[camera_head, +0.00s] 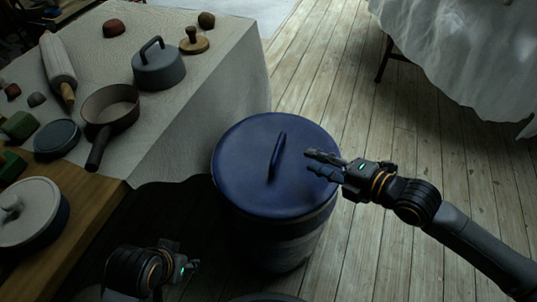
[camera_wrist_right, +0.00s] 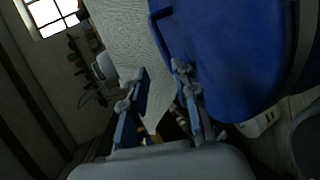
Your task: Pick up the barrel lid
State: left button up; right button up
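The barrel lid (camera_head: 245,170) is round and dark blue with an upright bar handle (camera_head: 278,155). It sits on a blue barrel (camera_head: 275,248) in the middle of the head view. My right gripper (camera_head: 309,161) is over the lid's right part, with its fingertips just right of the handle and apart from it. In the right wrist view the gripper's two fingers (camera_wrist_right: 160,72) are spread with nothing held between them, and the blue lid (camera_wrist_right: 225,60) fills the upper right. My left gripper (camera_head: 192,265) is low, left of the barrel; its finger opening is unclear.
A cloth-covered table (camera_head: 205,105) on the left bears a pan (camera_head: 112,104), a grey lidded pot (camera_head: 158,68), a rolling pin (camera_head: 58,66) and a white-lidded pot (camera_head: 32,212). Another draped table (camera_head: 465,50) stands at upper right. The plank floor (camera_head: 335,75) between is clear.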

aim_at(280, 149)
jog(key=b+x, duration=0.1)
jog(key=x, duration=0.5)
jog(key=shift+w+a+f, duration=0.2)
jog(key=b+x, duration=0.1)
jog(key=x, duration=0.4)
jog(key=shift+a+f, duration=0.25)
jog(key=shift+a, duration=0.1)
jog(key=shift+w+a+f, duration=0.1)
jog(key=shift+a, duration=0.05)
pick_arm(q)
jog(key=w+d+r+t+h, duration=0.1)
jog(key=w+d+r+t, duration=0.2)
jog(key=w, duration=0.6)
jog(key=t, duration=0.2)
jog(key=shift+w+d+r+t, duration=0.2)
jog(key=shift+w+r+t, duration=0.05)
jog(key=shift+r+t, duration=0.05)
pick_arm(e)
jog(key=shift+c, duration=0.2)
grip_shut()
